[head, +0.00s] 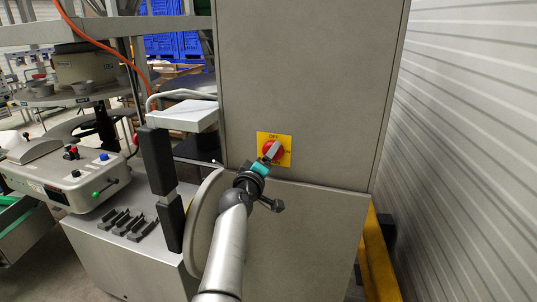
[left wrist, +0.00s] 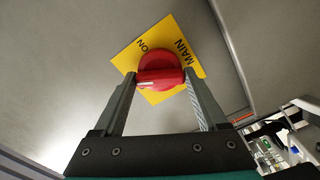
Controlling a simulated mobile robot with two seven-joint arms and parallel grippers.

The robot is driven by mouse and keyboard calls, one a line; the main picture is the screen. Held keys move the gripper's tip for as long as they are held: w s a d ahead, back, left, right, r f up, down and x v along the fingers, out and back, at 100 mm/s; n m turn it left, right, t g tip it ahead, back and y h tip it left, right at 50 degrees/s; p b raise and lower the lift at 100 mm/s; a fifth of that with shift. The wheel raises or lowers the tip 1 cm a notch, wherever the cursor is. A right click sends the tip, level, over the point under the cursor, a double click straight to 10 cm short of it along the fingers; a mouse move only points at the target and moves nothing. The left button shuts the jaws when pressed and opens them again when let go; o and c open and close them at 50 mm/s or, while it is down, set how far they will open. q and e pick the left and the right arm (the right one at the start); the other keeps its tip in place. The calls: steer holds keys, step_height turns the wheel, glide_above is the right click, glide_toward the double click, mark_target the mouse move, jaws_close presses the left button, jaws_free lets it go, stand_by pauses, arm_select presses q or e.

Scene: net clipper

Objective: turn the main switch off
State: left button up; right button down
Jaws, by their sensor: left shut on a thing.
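The main switch is a red rotary knob (head: 273,150) on a yellow plate (head: 286,139) on the grey cabinet front. In the head view, "OFF" is printed at the top of the plate. My left gripper (head: 269,156) is at the knob and partly covers it. In the left wrist view, the fingers of my left gripper (left wrist: 160,82) stand either side of the red knob (left wrist: 160,66) and are shut on its handle. "ON" and "MAIN" show on the yellow plate (left wrist: 128,58) there. A pale mark shows on the handle; its exact setting is hard to tell. My right gripper is not in view.
The tall grey cabinet (head: 310,75) fills the middle. A ribbed wall (head: 460,150) stands to the right, with a yellow rail (head: 380,260) at its foot. A control box with buttons (head: 85,175) and a white box (head: 185,115) are at the left.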

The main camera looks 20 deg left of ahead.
arm_select(q)
steer(key=n+p, duration=0.1)
steer(key=n, duration=0.4)
steer(key=shift+n, duration=0.4)
stand_by(0.4)
steer(key=o, duration=1.3)
steer(key=shift+s, duration=0.15)
